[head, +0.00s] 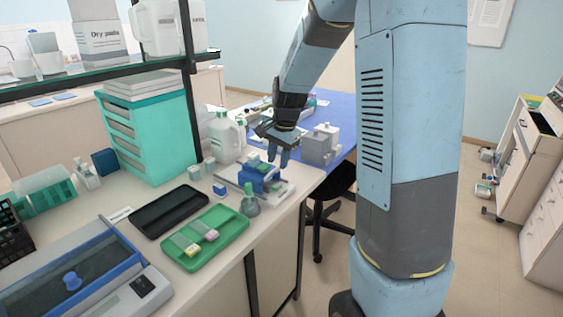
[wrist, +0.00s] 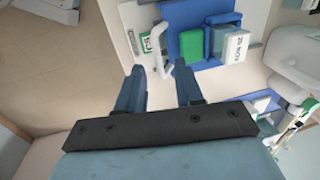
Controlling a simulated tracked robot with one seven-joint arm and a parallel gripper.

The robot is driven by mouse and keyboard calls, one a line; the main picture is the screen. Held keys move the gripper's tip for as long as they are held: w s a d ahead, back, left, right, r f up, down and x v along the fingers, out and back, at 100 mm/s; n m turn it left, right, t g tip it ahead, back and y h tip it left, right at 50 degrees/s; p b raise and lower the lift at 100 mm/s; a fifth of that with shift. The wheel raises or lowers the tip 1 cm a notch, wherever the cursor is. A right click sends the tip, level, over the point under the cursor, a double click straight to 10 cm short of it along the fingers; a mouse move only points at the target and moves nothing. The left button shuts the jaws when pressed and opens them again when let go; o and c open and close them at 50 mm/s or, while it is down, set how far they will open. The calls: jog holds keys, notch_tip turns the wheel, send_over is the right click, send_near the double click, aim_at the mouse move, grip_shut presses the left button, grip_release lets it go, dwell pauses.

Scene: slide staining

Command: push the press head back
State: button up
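The press (head: 262,178) is a small blue device with a green top part on a pale base plate, near the bench's right edge in the head view. In the wrist view its blue body (wrist: 207,16) carries a green block (wrist: 191,45), and a white arm-like part (wrist: 140,45) stands at its left. I cannot tell for sure which part is the press head. My gripper (head: 278,155) points down just above and behind the press. In the wrist view my gripper (wrist: 158,72) has its two blue fingers apart, with the white part's end near the gap. It holds nothing visible.
A green tray (head: 230,222) with slides, a black tray (head: 150,218) and a small green-topped bottle (head: 250,202) lie in front of the press. A white jug (head: 222,138) stands behind it. A grey block (head: 320,148) is on the blue surface at right.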

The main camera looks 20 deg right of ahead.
jog(key=shift+w+a+f, duration=0.1)
jog(key=shift+w+f, duration=0.05)
jog(key=shift+f, duration=0.7)
grip_shut()
dwell(0.9)
